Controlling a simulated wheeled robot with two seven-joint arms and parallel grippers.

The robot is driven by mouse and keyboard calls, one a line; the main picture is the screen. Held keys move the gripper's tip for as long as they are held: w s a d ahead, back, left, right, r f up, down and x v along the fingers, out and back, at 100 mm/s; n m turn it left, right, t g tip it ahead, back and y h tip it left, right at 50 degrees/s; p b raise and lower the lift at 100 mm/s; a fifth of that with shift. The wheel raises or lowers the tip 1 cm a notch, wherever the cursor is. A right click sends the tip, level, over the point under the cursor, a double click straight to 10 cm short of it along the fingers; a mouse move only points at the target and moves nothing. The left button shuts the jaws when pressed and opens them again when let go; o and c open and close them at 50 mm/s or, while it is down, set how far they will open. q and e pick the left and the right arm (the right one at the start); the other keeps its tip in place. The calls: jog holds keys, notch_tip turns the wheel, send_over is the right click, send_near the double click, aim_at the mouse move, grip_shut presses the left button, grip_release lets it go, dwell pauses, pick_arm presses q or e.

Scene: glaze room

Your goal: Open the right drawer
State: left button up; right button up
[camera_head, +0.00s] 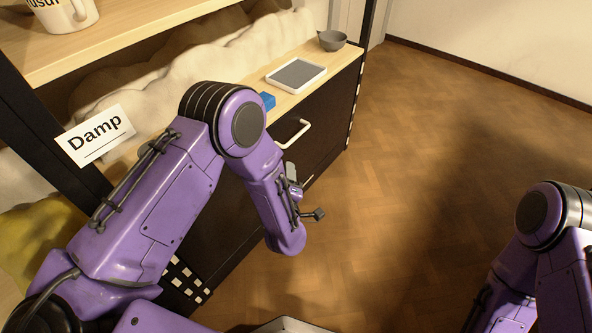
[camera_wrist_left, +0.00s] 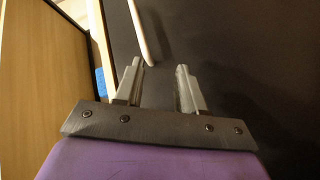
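The right drawer (camera_head: 318,145) has a black front in the cabinet under the wooden top. It looks closed. Its white bar handle (camera_head: 293,134) shows just above my left forearm's end, and part of a handle also shows in the wrist view (camera_wrist_left: 145,32). My left gripper (camera_head: 293,174), partly hidden by its own wrist, is close to the drawer front. In the wrist view its two grey fingers (camera_wrist_left: 160,84) are apart with nothing between them. The white bar lies beyond the fingertips, not between them. My right gripper is out of view; only its arm shows at the right.
On the wooden top are a blue block (camera_head: 266,101), a grey-and-white tray (camera_head: 296,75) and a small grey bowl (camera_head: 332,40). A "Damp" sign (camera_head: 100,136) and a mug (camera_head: 66,12) are at the left. The wood floor (camera_head: 440,130) right of the cabinet is clear.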

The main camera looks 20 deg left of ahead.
pick_arm(q)
jog(key=w+a+r+n+t+y+b, duration=0.1)
jog(key=w+n+b, duration=0.4)
jog(key=w, duration=0.8)
jog(key=shift+w+t+y+b, duration=0.25)
jog(key=shift+t+y+b, duration=0.25)
jog(key=shift+y+b, duration=0.55)
grip_shut()
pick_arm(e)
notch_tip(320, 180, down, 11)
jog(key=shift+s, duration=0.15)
